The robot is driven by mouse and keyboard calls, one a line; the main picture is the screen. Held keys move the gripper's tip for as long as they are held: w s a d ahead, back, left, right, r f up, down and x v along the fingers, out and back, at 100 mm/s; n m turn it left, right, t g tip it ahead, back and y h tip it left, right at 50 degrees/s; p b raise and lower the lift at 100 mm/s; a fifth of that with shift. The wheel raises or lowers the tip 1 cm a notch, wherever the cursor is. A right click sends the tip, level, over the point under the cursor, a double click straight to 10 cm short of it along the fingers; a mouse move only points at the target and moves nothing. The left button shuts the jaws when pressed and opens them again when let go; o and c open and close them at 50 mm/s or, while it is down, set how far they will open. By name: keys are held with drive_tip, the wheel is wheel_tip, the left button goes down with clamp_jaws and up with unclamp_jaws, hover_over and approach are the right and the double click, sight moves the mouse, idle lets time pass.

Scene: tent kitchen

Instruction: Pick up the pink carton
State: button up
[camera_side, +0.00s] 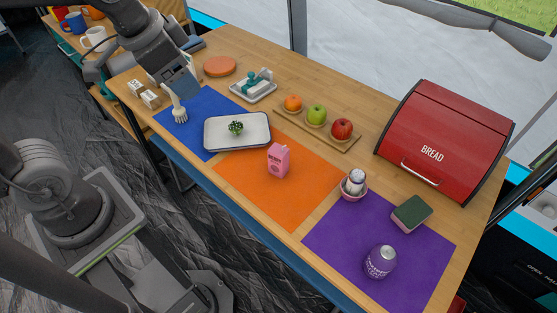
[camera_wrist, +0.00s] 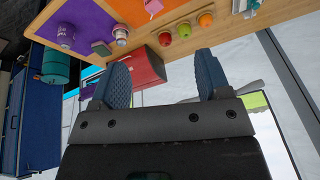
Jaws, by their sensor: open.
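The pink carton (camera_side: 278,160) stands upright on the orange mat (camera_side: 300,205), near its upper part, in the side view. In the wrist view, a small pink shape at the top edge, likely the carton (camera_wrist: 153,6), is partly cut off. My gripper (camera_side: 182,84) is up at the left in the side view, over the blue mat's side of the table and well apart from the carton. In the wrist view, my gripper (camera_wrist: 163,72) has its two blue fingers wide apart with nothing between them.
A white tray (camera_side: 215,143) with a small plant stands left of the carton. A pale brush (camera_side: 178,110) is below my gripper. A fruit board (camera_side: 345,143) lies behind the carton.

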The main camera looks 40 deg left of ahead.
drive_tip(key=w+d+f+m+g, duration=0.2)
drive_tip(key=w+f+m, duration=0.2)
drive_tip(key=w, duration=0.4)
drive_tip(key=m+g, duration=0.2)
drive_tip(key=m, duration=0.6)
hover_over(281, 151)
wheel_tip(281, 151, down, 17)
drive_tip(key=shift+m, duration=0.3)
wheel_tip(281, 151, down, 8)
drive_tip(key=shift+a+f, duration=0.25)
drive_tip(key=shift+f, duration=1.2)
drive_tip(key=shift+a+f, duration=0.15)
drive_tip(key=shift+f, duration=1.15)
drive_tip(key=c, duration=1)
drive_tip(key=shift+r, duration=0.15)
